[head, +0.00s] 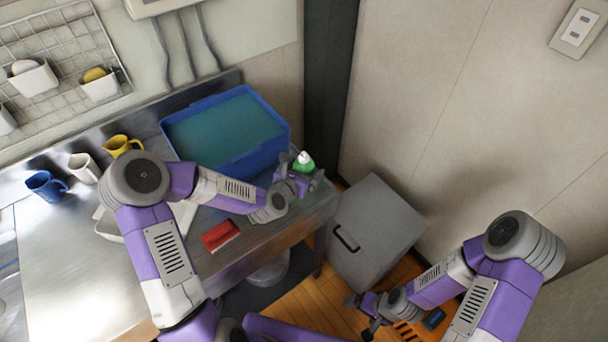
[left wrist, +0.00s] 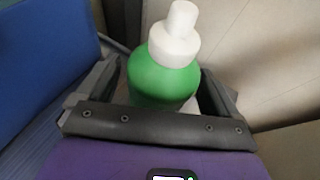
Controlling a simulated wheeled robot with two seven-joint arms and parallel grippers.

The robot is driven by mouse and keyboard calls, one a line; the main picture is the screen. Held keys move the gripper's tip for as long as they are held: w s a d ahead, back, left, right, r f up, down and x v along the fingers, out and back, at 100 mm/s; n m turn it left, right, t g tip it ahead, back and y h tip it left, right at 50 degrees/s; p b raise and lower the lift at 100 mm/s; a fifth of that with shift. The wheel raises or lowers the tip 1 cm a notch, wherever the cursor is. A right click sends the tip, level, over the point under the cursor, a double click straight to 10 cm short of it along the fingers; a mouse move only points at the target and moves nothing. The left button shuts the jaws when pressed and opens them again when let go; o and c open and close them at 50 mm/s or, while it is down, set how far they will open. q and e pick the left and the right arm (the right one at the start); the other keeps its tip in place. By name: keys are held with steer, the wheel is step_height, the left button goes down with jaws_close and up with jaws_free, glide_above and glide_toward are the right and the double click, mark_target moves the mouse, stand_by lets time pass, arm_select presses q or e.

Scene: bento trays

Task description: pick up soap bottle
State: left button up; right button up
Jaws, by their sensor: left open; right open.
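The soap bottle (head: 304,162) is green with a white pump top and stands at the right end of the metal counter, beside the blue basin. In the left wrist view the soap bottle (left wrist: 163,80) is upright between the fingers of my left gripper (left wrist: 165,95). The fingers are open, one on each side of it, and its lower part is hidden behind the gripper body. In the head view my left gripper (head: 298,178) is at the bottle. My right gripper (head: 362,315) is open and empty, low over the wooden floor.
The blue basin (head: 267,158) stands just left of the bottle. A red item (head: 220,235) lies near the counter's front edge. Blue (head: 45,185), white (head: 83,167) and yellow (head: 121,145) mugs stand at the left. A grey cabinet (head: 375,228) and the wall bound the right.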

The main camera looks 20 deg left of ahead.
arm_select(q)
steer(key=c, duration=1.3)
